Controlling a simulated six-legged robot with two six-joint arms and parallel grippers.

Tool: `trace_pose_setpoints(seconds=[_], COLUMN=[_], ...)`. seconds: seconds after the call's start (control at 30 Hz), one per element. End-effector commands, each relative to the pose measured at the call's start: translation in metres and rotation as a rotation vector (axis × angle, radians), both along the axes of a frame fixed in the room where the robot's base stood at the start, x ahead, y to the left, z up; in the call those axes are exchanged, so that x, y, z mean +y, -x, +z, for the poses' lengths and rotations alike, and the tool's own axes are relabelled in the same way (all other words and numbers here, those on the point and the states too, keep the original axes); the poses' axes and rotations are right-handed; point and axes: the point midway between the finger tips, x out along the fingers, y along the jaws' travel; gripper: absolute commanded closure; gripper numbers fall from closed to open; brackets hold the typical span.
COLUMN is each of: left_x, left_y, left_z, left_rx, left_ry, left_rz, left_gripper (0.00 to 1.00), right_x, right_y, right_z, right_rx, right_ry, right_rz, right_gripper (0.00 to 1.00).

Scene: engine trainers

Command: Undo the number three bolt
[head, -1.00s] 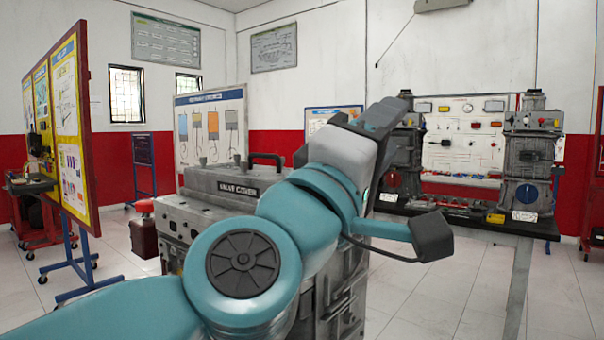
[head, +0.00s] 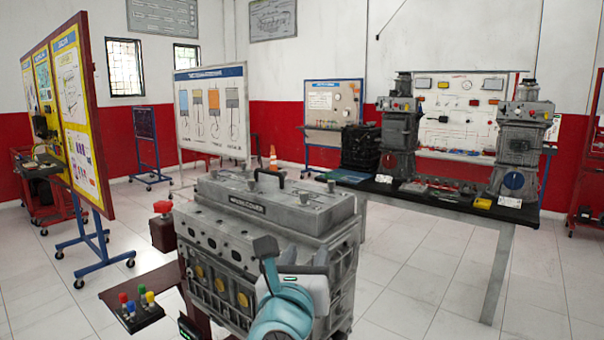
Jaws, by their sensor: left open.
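A grey engine block (head: 215,250) stands in the lower middle of the head view, with a labelled valve cover (head: 300,222) and black handle (head: 268,178) on top. Several round studs or bolt heads (head: 305,198) show on the cover. Several yellow round plugs (head: 219,285) sit along its near side. I cannot read any number, so I cannot tell which bolt is number three. My left gripper (head: 293,262) is open and appears empty, in front of the engine's near right part, hiding some of it. I cannot tell whether it touches. My right gripper is out of view.
A small dark tray (head: 148,318) with red, blue, green and yellow-topped pieces sits left of the engine. A bench (head: 452,203) with two engine trainers stands right. Display boards (head: 75,120) stand left. Floor is clear at right.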

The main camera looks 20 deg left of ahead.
Motion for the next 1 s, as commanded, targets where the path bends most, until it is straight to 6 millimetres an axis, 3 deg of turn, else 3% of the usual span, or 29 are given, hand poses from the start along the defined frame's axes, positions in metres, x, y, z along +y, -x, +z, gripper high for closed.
trace_pose_setpoints(seconds=[0.03,0.2,0.4,0.53,1.0], left_x=[0.004,0.026,0.041,0.044,0.059], left_y=[-0.002,-0.01,-0.019,-0.036,-0.14], left_z=[0.026,0.035,0.038,0.037,0.04], left_rx=[-0.011,0.027,0.04,0.041,0.04], left_ry=[-0.079,-0.12,-0.118,-0.116,-0.115], left_rz=[-0.005,0.025,0.05,0.051,0.05], left_gripper=[0.54,0.54,0.54,0.54,0.54], right_x=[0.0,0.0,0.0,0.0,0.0], right_y=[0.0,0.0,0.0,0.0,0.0], right_z=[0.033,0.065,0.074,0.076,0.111], right_rx=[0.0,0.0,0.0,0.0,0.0], right_ry=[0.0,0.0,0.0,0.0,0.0], right_rz=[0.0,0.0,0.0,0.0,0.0], right_gripper=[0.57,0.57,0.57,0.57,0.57])
